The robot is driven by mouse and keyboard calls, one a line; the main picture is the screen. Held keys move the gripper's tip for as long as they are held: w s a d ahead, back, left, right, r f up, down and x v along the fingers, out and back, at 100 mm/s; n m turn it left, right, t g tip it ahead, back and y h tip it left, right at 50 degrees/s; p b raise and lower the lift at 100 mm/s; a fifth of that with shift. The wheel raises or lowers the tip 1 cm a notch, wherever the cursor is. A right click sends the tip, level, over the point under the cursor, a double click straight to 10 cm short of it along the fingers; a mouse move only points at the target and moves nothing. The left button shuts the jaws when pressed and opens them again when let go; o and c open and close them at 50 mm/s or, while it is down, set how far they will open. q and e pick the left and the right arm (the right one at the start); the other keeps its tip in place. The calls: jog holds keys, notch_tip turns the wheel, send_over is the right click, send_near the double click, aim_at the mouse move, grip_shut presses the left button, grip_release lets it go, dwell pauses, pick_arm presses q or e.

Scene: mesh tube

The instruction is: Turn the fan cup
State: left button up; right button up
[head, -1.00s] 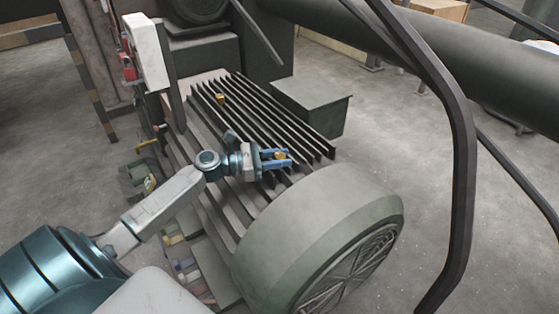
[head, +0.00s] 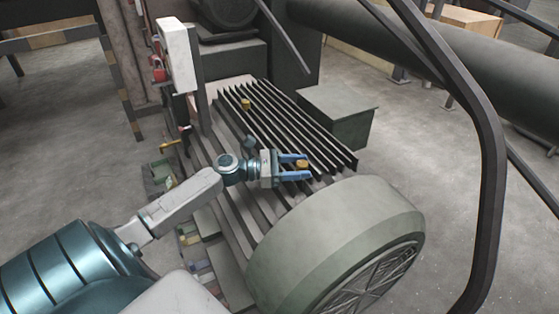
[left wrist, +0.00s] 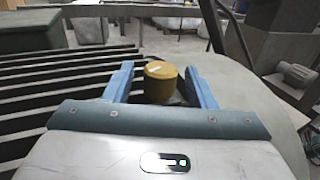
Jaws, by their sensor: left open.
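The fan cup looks to be the small yellow-brown cylinder (head: 302,164) on the motor's finned top, close to the big rounded fan cover (head: 330,240). In the left wrist view the cup (left wrist: 160,82) stands upright between the two blue fingers of my left gripper (left wrist: 160,84). In the head view my left gripper (head: 294,165) is open, with a finger on either side of the cup. A gap shows beside the fingers in the wrist view; I cannot tell whether either one touches. My right gripper is not in view.
A second small yellow piece (head: 245,104) sits farther back on the dark fins (head: 290,125). A grey box (head: 338,112) is at the motor's far side. A dark bent rail (head: 488,160) rises at the right. A white box (head: 177,55) stands at the back left.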

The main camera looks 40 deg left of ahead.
pick_arm(q)
jog(key=shift+s+a+f, duration=0.15)
jog(key=shift+s+a, duration=0.35)
jog(key=shift+a, duration=0.05)
jog(key=v, duration=0.4)
jog(key=shift+r+v, duration=0.25)
jog(key=shift+v, duration=0.75)
jog(key=shift+p+v, duration=0.7)
jog(key=shift+v, duration=0.15)
jog(key=shift+s+a, duration=0.2)
jog(key=shift+a, duration=0.05)
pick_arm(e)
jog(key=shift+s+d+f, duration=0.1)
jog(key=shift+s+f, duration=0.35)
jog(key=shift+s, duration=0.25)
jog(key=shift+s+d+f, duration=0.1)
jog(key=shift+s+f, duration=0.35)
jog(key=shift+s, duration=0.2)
